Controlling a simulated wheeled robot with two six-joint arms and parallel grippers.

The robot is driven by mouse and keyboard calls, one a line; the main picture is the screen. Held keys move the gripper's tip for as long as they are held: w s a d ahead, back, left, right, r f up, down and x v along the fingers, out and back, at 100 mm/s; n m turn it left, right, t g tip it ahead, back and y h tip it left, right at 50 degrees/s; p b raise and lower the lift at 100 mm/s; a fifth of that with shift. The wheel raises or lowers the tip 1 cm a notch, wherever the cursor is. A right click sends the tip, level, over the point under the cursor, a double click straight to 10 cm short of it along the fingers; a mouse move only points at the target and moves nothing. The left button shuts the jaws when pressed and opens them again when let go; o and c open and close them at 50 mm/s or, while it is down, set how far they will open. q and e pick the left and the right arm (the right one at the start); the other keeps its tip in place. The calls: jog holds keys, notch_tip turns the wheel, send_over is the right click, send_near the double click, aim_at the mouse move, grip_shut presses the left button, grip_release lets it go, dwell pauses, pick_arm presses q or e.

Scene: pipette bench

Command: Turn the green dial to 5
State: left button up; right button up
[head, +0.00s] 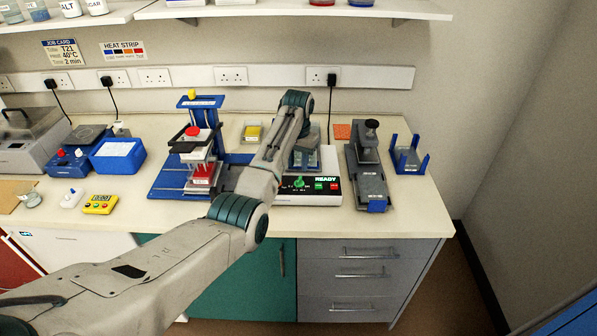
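The green dial (299,183) sits on the front panel of a white and black device (290,199). Its numbers are too small to read. A lit "READY" display (327,179) and small green and red buttons are right of the dial. My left arm reaches in from the lower left and passes over the left part of the device. My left gripper (305,150) is beyond the dial, over the back of the device. Its fingers are hard to make out, and I cannot tell if they touch anything. My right gripper is not in view.
A blue stand (172,178) with a red-topped part is left of the device. A grey instrument (368,170) and a blue rack (408,157) stand to the right. A blue box (118,155) and a yellow timer (100,204) are at the left. The bench's front right is clear.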

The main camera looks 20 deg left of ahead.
aim_at(298, 179)
pick_arm(q)
notch_tip(298, 179, down, 3)
jog(key=shift+f+p, duration=0.1)
jog(key=shift+p, duration=0.35)
jog(key=shift+w+f, duration=0.25)
jog(key=shift+f, duration=1.4)
jog(key=shift+s, duration=0.1)
jog(key=shift+c, duration=0.2)
grip_shut()
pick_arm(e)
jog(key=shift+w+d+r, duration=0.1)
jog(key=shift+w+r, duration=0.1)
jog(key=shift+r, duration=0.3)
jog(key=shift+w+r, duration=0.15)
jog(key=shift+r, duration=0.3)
